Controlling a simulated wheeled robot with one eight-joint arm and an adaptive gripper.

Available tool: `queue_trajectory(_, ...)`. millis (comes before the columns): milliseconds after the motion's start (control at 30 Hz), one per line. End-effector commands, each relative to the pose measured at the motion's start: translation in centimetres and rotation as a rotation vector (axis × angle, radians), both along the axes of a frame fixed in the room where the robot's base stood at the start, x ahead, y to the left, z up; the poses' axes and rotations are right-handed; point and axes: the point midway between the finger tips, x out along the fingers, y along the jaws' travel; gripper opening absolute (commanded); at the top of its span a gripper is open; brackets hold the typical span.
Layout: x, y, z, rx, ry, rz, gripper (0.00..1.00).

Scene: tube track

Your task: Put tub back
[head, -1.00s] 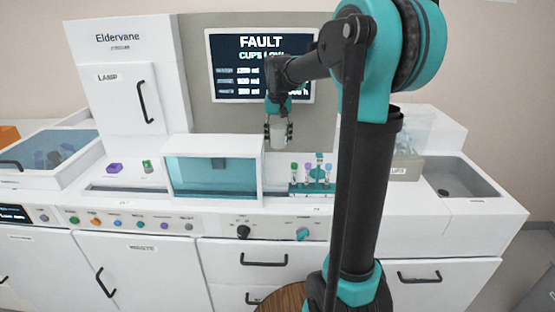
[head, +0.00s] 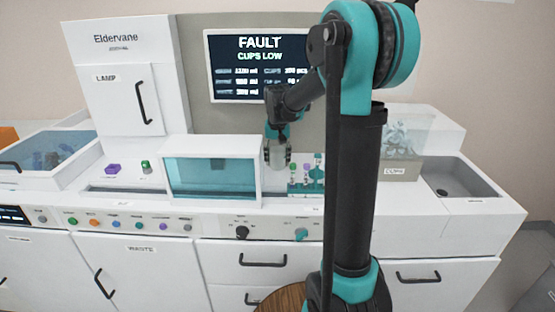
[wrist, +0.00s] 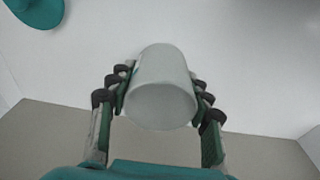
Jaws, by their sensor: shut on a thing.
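The tub is a small whitish cylinder (wrist: 161,88), held between the two fingers of my gripper (wrist: 160,88) in the wrist view. In the head view my gripper (head: 277,152) hangs in front of the grey back panel, just right of the glass-fronted box and left of the tube rack. The tub (head: 278,158) shows between the fingers there, small and partly covered by them. It is held above the white worktop. The wrist view shows a pale surface beyond the tub.
The glass-fronted box (head: 212,176) stands left of the gripper. The tube rack (head: 307,182) with capped tubes is close on the right. A bin labelled CUPS (head: 398,168) and a grey sink (head: 458,180) lie farther right. The screen (head: 255,68) reads FAULT, CUPS LOW.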

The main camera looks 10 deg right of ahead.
Motion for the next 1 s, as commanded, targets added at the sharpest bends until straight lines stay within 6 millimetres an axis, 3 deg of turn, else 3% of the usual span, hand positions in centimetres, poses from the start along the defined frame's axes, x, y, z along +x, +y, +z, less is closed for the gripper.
queue_trajectory(67,0.0,0.0,-0.2,0.000,0.000,0.000,0.21)
queue_trajectory(100,0.0,0.0,-0.2,0.000,0.000,0.000,0.54)
queue_trajectory(233,0.0,0.0,-0.2,0.000,0.000,0.000,0.70)
queue_trajectory(667,-0.1,0.0,0.8,0.000,0.000,0.000,0.70)
queue_trajectory(1000,-0.9,0.2,7.2,0.000,0.000,0.000,0.70)
